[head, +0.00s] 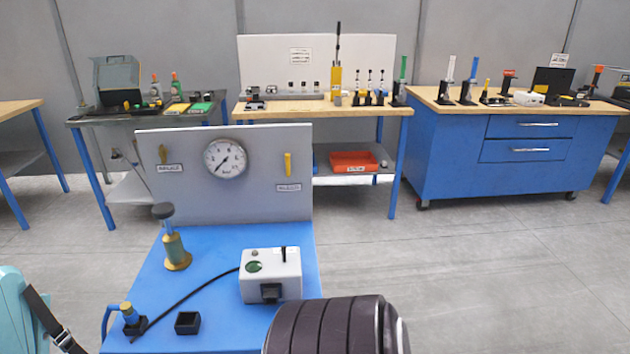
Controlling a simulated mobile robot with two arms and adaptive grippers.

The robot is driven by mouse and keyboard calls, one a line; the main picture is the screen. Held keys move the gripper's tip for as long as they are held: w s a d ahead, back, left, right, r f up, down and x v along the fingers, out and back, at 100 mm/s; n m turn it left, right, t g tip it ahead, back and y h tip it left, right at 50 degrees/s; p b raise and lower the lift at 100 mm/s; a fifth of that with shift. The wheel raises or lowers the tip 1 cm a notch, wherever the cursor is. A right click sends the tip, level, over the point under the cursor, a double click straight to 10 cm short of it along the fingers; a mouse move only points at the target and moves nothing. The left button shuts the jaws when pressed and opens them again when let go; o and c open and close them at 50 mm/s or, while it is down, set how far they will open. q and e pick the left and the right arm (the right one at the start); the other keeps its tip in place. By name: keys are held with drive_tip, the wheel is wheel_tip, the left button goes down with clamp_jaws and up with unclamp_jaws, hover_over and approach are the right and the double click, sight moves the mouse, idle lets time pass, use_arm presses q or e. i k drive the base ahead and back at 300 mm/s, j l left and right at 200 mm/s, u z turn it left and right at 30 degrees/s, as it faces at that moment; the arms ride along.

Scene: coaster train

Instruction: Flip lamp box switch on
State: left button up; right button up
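The lamp box (285,271) is a small white box on the blue bench top (215,248). It carries a round dark green lamp (254,267), a small grey knob and a short black upright lever (284,254) near its back edge. A black block (270,292) sits on its front face. The lamp does not look brightly lit; I cannot tell the lever's switch position. A black cable (190,296) runs from the box's left side to the bench's front left. Neither of my grippers is in view.
A grey panel with a pressure gauge (225,159) stands behind the box. A brass plunger-like piece (176,248) and a small black open cup (187,322) are to the left. A dark ribbed rounded form (335,328) covers the near right bench corner. Floor at right is clear.

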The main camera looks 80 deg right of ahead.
sight(258, 266)
drive_tip(key=z, duration=2.2)
